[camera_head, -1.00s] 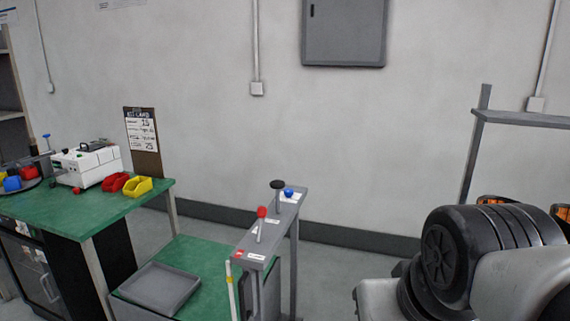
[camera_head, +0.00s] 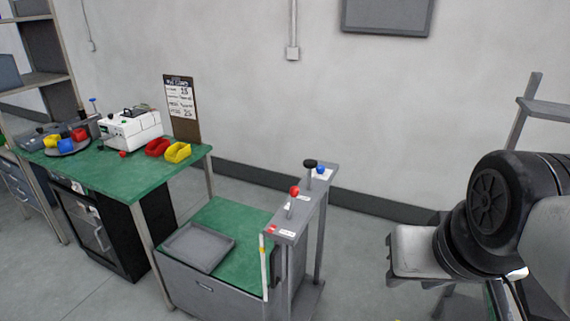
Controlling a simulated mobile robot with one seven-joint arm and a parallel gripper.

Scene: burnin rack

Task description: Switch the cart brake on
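The cart (camera_head: 205,285) stands on the floor in the middle of the head view, with a green top and a grey front. A narrow grey lever stand (camera_head: 322,186) rises at its right side. On the stand are a red-knobbed lever (camera_head: 293,192), a black-knobbed lever (camera_head: 310,165) and a blue knob (camera_head: 320,170), with small labels too blurred to read. I cannot tell which one is the brake. My arm shows at the right, apart from the stand.
A grey tray (camera_head: 199,248) lies on the cart's green top. A green workbench (camera_head: 110,170) at left holds a white device (camera_head: 130,130), a red bin (camera_head: 157,147), a yellow bin (camera_head: 178,152) and a clipboard (camera_head: 181,105). Clear floor (camera_head: 355,250) lies right of the stand.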

